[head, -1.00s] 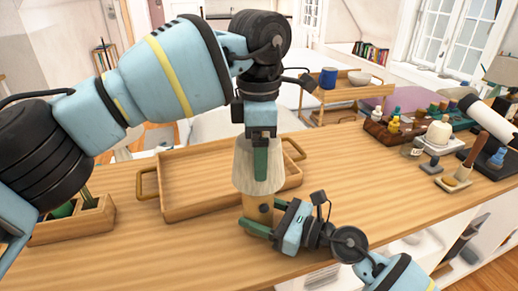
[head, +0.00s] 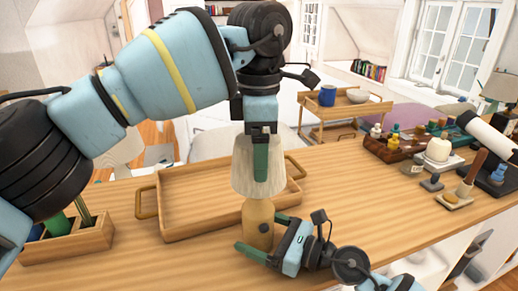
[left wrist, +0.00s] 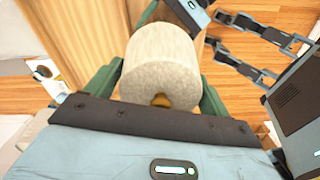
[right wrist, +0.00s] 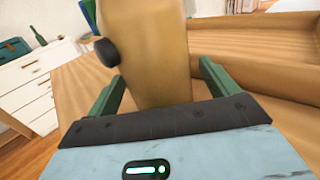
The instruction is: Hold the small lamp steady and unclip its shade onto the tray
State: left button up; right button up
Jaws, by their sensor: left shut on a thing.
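The small lamp stands upright on the table in the head view, with a pale tapered shade (head: 246,180) on a wooden base (head: 257,222). My left gripper (head: 261,160) comes from above and is shut on the shade. The left wrist view shows the shade (left wrist: 160,65) between its two green fingers (left wrist: 158,92). My right gripper (head: 268,236) is low beside the base, with its fingers open around it. The right wrist view shows the base (right wrist: 155,60) between these fingers, with a gap at right. The empty wooden tray (head: 200,203) lies behind and left of the lamp.
A wooden box with green items (head: 70,238) stands at the table's left. Bottles in a dark tray (head: 395,148), a white jar (head: 438,149) and a brush on a stand (head: 466,180) are at the right. The table between lamp and jar is clear.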

pick_arm(q)
jog(key=f+b, duration=0.2)
jog(key=f, duration=0.1)
jog(key=shift+w+f, duration=0.2)
jog(key=shift+f, duration=0.05)
pick_arm(e)
jog(key=v, duration=1.1)
jog(key=shift+d+f, duration=0.1)
jog(key=shift+s+d, duration=0.25)
jog(key=shift+d, duration=0.1)
